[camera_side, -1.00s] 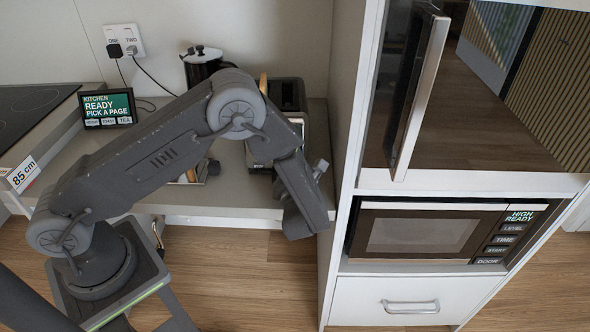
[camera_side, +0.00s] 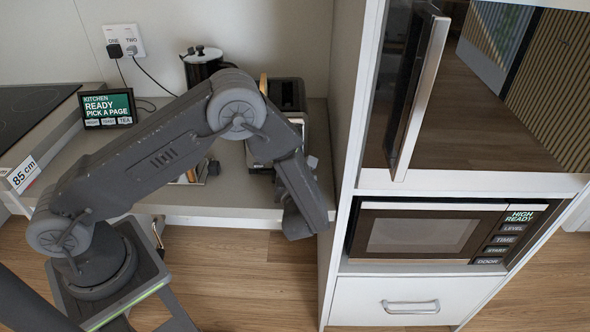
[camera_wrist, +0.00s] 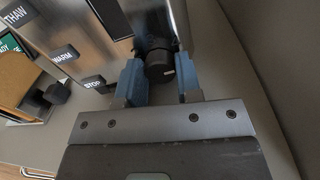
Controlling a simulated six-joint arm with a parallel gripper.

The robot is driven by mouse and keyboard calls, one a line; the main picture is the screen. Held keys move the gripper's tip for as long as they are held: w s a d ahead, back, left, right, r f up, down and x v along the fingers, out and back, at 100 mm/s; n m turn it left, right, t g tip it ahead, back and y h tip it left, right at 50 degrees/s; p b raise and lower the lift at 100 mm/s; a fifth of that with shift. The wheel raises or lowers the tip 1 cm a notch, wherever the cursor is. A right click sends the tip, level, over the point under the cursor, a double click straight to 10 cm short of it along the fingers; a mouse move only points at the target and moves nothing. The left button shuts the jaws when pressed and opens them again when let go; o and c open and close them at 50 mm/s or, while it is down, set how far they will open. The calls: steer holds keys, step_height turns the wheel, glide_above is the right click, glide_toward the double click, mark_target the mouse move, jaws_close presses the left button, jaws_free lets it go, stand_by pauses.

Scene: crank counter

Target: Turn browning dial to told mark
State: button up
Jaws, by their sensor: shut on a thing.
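The toaster (camera_side: 287,95) stands on the counter, partly hidden behind my arm in the side view. In the wrist view its metal front (camera_wrist: 95,40) carries buttons labelled THAW, WARM and STOP. The dark round browning dial (camera_wrist: 159,73) sticks out of that front, with a small pale mark on its end. My gripper (camera_wrist: 158,78) has its blue fingers on either side of the dial and is shut on it. In the side view my fingertips and the dial are hidden behind my wrist.
A tall cabinet (camera_side: 345,150) with a microwave (camera_side: 420,233) stands close to the right of my wrist. A black and silver pot (camera_side: 203,62) stands behind my arm. A small screen (camera_side: 107,107) reads "KITCHEN READY PICK A PAGE". A dark knob-like part (camera_wrist: 57,93) shows below the buttons.

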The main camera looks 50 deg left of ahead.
steer(key=n, duration=0.4)
steer(key=shift+n, duration=0.3)
steer(key=shift+s+n, duration=0.1)
steer(key=shift+n, duration=1.8)
steer(key=o, duration=0.9)
steer(key=shift+o, duration=0.2)
steer(key=v, duration=1.3)
steer(key=shift+s+d, duration=0.3)
